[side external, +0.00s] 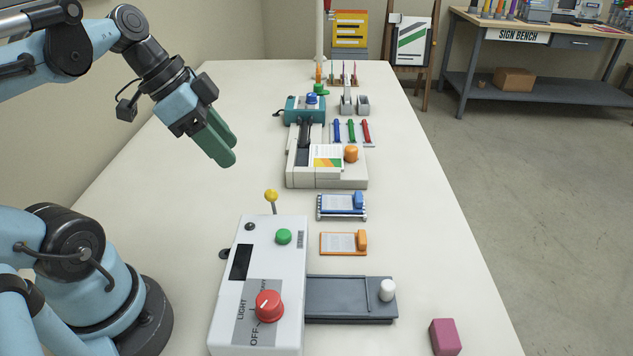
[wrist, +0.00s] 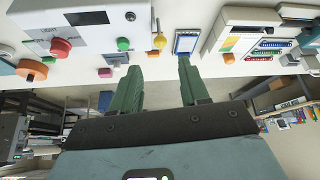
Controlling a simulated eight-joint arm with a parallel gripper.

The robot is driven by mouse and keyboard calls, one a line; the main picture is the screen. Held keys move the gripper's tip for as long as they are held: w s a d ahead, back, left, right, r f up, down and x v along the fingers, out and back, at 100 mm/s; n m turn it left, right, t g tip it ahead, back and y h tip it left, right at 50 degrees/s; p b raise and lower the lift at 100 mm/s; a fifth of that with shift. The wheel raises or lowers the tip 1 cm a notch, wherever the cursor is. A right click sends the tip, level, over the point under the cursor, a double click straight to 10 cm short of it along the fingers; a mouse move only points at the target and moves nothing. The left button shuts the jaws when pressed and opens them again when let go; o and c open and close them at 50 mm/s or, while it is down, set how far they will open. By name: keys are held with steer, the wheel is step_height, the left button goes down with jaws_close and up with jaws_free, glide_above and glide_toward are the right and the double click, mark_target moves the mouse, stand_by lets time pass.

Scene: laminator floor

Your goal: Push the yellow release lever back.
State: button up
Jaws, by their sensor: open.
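The yellow release lever (side external: 271,195) is a yellow ball on a thin metal stem. It stands at the far edge of the white laminator box (side external: 257,290), near the green button. In the wrist view the yellow ball (wrist: 159,41) shows beyond and between my two green fingers. My gripper (side external: 222,152) is open and empty. It hangs in the air above the table, up and left of the lever in the side view, clear of it. The lever's base is partly hidden behind the box.
The box carries a green button (side external: 284,236) and a red knob (side external: 269,305). A grey tray (side external: 345,299) with a white knob joins its right side. An orange-framed tray (side external: 342,243) and a blue tray (side external: 341,206) stand to the right. The table left of the lever is clear.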

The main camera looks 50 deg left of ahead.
steer(key=shift+o, duration=0.4)
steer(key=n+g+y, duration=0.3)
steer(key=n+g, duration=0.1)
steer(key=n, duration=0.9)
glide_toward(270, 190)
steer(key=shift+n, duration=0.3)
steer(key=f, duration=1)
steer(key=shift+w+d+f, duration=0.1)
steer(key=shift+w+d, duration=0.05)
steer(key=shift+w, duration=0.25)
jaws_close()
